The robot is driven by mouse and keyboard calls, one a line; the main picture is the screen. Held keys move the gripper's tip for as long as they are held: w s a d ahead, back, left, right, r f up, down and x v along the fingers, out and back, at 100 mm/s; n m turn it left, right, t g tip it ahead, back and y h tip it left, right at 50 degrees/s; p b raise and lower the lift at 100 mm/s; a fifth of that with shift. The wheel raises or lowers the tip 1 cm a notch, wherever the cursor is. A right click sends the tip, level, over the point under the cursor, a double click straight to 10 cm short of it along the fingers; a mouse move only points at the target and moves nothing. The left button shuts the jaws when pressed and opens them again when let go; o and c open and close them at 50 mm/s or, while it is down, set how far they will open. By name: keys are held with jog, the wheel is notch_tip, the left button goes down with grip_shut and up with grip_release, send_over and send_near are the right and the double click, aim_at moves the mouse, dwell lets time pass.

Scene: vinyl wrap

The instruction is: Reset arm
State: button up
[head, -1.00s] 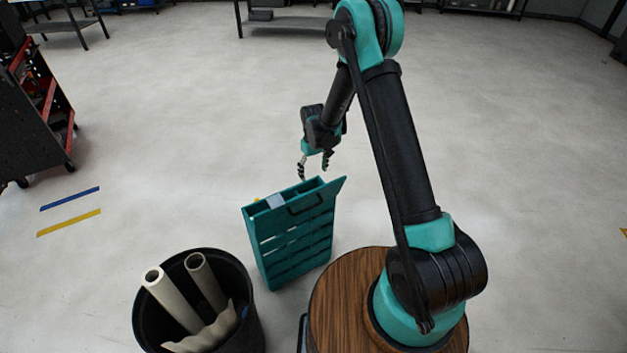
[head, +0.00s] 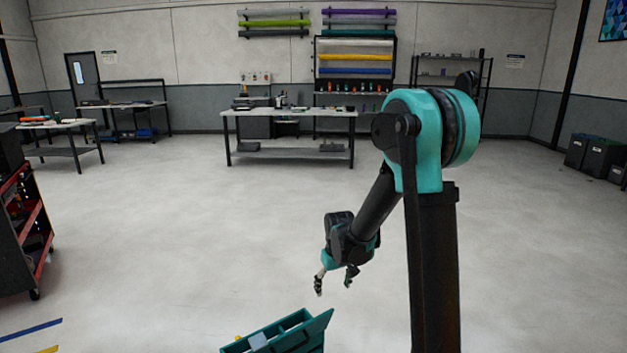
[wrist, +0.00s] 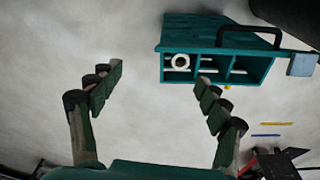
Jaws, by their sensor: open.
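My gripper (head: 334,284) hangs at the end of my bent arm in the head view, fingers pointing down. It is open and empty. In the wrist view its two fingers (wrist: 158,98) stand wide apart with bare floor between them. A teal slatted caddy (head: 318,330) is below my gripper at the bottom edge of the head view, partly cut off. In the wrist view the caddy (wrist: 190,45) has open compartments, a dark handle and a white ring-shaped thing (wrist: 180,61) in one of them. My gripper is apart from the caddy.
A red and black tool cart (head: 38,225) stands at the left. A workbench (head: 290,114) stands at the back, with vinyl rolls (head: 355,58) on the wall behind it. Dark bins (head: 590,155) are at the right. The floor in the middle is clear.

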jog(key=s+d+r+m+t, duration=0.1)
jog(key=s+d+r+m, duration=0.1)
jog(key=s+d, duration=0.4)
jog(key=s+d+r+m+t, duration=0.1)
jog(key=s+d, duration=0.5)
jog(key=s, duration=0.9)
jog(key=shift+s+d+r+m+t, duration=0.3)
jog(key=shift+d+r+m, duration=0.15)
jog(key=shift+m, duration=0.25)
jog(key=shift+w, duration=0.1)
jog(key=shift+c, duration=0.2)
